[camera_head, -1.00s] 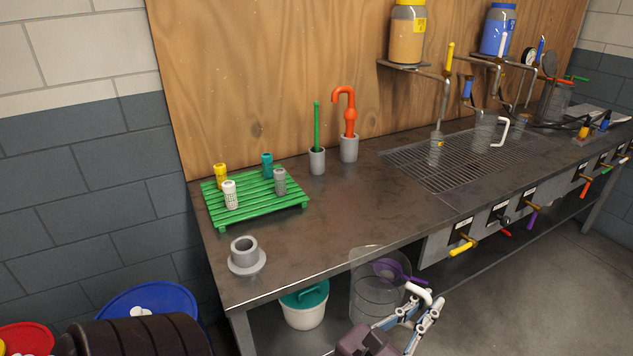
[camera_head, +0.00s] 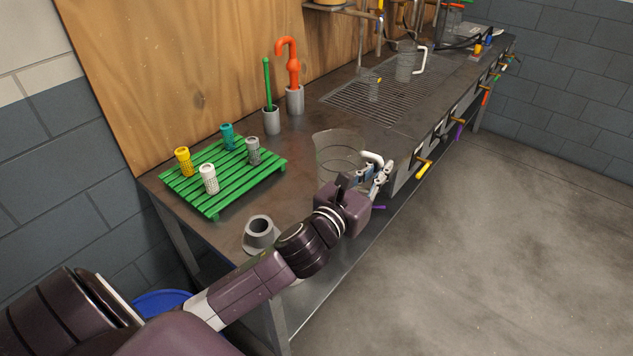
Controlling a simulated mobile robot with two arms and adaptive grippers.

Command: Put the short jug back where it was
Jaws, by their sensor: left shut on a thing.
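A large clear jug (camera_head: 338,150) with a white handle shows in the head view, upright over the front part of the metal counter (camera_head: 225,222). My left gripper (camera_head: 374,176) is shut on its white handle at the jug's right side. My arm hides the jug's lower part, so I cannot tell whether it touches the counter. Another clear jug (camera_head: 408,66) with a white handle stands farther back on the drain grate (camera_head: 350,101). My right gripper is not in view.
A green slatted rack (camera_head: 222,190) with small shakers stands at the left. A grey collar (camera_head: 260,234) sits near the front edge. Grey holders with a green stick (camera_head: 268,85) and an orange tool (camera_head: 293,75) stand at the back. Tap handles (camera_head: 424,168) line the front.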

